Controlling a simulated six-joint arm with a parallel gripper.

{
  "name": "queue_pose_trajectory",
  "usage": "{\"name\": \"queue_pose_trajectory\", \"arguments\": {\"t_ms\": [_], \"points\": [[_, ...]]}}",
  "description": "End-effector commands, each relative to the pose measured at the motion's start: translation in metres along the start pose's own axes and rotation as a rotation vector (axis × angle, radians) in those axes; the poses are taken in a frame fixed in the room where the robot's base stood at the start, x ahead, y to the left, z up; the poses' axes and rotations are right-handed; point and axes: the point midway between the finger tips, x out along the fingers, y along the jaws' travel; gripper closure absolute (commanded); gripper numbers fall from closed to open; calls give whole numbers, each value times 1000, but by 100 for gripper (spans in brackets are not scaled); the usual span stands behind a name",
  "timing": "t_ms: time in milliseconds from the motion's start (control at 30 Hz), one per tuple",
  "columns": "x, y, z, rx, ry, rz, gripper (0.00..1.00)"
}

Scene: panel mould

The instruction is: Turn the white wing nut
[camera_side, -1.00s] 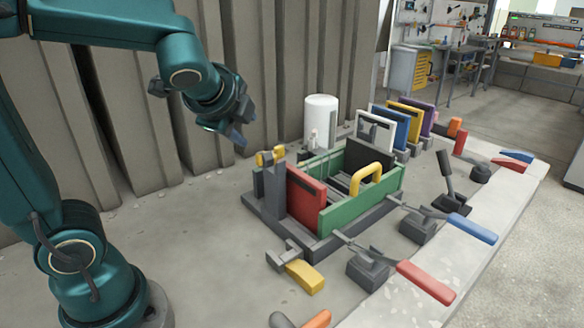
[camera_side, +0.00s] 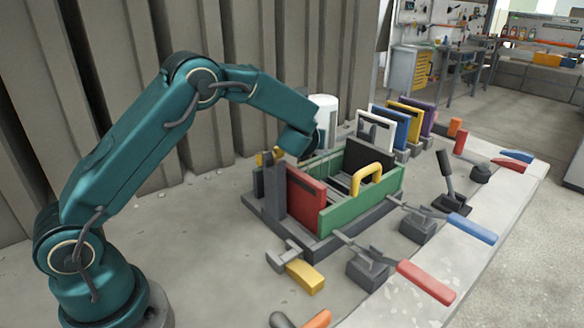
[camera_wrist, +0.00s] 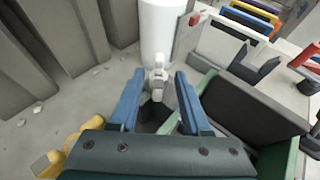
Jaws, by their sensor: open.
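The white wing nut (camera_wrist: 158,82) stands upright in the wrist view, in front of a white cylinder. My gripper (camera_wrist: 160,76) is open, with one blue finger left of the wing nut and one right of it. I see gaps on both sides, with no clear contact. In the side view my wrist is lowered at the back of the green-walled mould (camera_side: 335,212). My fingers and the wing nut are largely hidden there behind my arm and the mould.
The white cylinder (camera_side: 327,118) stands just behind. A yellow wing nut (camera_side: 268,157) and a red panel (camera_side: 306,192) are near my wrist. White, blue, yellow and purple panels stand at the back right. Toggle clamps with red (camera_side: 426,282) and blue (camera_side: 471,228) handles line the front.

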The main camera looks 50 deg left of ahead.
Motion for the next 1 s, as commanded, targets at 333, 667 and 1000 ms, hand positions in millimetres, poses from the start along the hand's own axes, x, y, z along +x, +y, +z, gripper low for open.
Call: {"name": "queue_pose_trajectory", "arguments": {"t_ms": [333, 667, 1000], "points": [[34, 1, 0, -3, 1, 2, 52], [41, 2, 0, -3, 0, 2, 52], [41, 1, 0, -4, 2, 2, 100]]}}
